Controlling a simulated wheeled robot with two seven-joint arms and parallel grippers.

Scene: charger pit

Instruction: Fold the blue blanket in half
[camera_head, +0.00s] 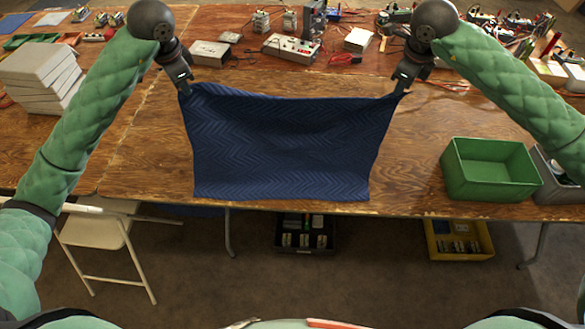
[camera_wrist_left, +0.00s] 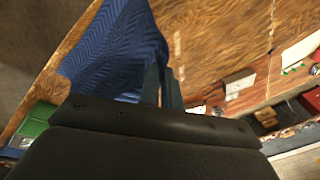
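The blue blanket (camera_head: 285,145) hangs as a single spread sheet between my two grippers over the wooden table. Its far edge sags between the two held corners, and its near edge lies close to the table's front edge. My left gripper (camera_head: 184,90) is shut on the blanket's far left corner. My right gripper (camera_head: 399,92) is shut on the far right corner. In the left wrist view the blanket (camera_wrist_left: 115,50) runs away from the fingers (camera_wrist_left: 162,85), which are close together on its corner.
A green bin (camera_head: 490,170) and a grey bin stand at the right of the table (camera_head: 420,150). White boxes (camera_head: 40,75) are stacked at the left. Instruments and a white device (camera_head: 291,48) line the back. A folding chair (camera_head: 95,232) stands in front at left.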

